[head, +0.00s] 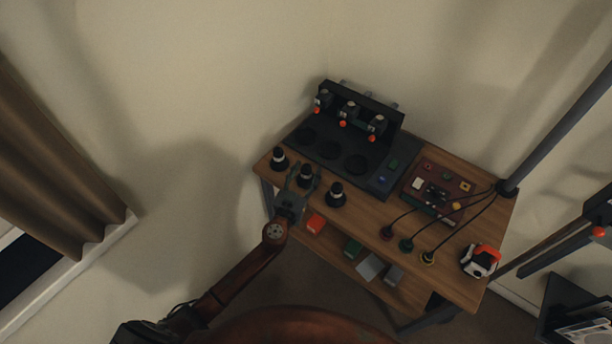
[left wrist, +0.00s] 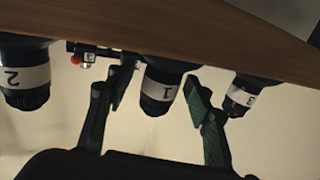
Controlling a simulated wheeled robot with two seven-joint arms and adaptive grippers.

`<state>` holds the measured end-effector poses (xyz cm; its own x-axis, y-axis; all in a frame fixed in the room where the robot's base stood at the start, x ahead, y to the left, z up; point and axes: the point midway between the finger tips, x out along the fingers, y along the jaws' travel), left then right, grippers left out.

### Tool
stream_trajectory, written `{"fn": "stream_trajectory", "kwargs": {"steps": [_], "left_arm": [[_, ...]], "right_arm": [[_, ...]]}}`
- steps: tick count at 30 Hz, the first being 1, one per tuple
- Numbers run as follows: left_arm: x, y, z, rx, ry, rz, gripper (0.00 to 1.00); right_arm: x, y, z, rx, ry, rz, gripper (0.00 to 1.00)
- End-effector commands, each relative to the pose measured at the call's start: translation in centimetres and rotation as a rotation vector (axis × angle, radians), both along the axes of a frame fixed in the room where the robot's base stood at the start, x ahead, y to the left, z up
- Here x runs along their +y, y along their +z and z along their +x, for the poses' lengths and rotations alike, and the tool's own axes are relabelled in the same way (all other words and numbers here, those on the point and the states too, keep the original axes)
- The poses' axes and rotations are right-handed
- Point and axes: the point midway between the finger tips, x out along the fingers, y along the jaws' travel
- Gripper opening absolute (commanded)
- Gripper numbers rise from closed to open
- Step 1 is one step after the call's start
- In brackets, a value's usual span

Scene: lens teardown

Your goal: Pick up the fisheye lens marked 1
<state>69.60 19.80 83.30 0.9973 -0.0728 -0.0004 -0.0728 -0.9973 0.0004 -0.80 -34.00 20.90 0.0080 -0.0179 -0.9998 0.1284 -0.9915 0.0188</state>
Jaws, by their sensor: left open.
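The fisheye lens marked 1 (left wrist: 159,88) is black with a white numbered band. It hangs upside down in the left wrist view, which shows the table inverted. In the head view it is the middle lens (head: 305,176) of three standing near the table's front left edge. My left gripper (head: 302,183) is open, with its green-padded fingers on either side of this lens. In the left wrist view a gap shows between the lens and each finger (left wrist: 157,92). My right gripper is not in view.
The lens marked 2 (left wrist: 28,76) and another banded lens (left wrist: 243,94) stand close on either side. Behind them is a dark board (head: 330,160) with round recesses and a rack (head: 362,105). A red circuit board (head: 436,190), cables and a white-orange object (head: 481,261) lie rightward.

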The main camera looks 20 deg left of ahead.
Motion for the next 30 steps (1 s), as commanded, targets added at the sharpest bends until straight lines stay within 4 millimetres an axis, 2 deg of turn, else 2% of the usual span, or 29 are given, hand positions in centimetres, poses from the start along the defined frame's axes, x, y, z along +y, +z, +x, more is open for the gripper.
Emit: {"fn": "stream_trajectory", "kwargs": {"steps": [2, 22, 30], "left_arm": [[0.01, 0.00, -0.02, 0.000, 0.000, 0.000, 0.48], [0.03, 0.02, -0.04, 0.000, 0.001, 0.000, 0.01], [0.02, 0.12, -0.03, -0.001, 0.000, 0.000, 0.00]], "right_arm": [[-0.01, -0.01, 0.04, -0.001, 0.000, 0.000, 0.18], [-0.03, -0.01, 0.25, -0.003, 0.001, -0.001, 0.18], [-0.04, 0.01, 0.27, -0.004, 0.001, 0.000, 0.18]]}}
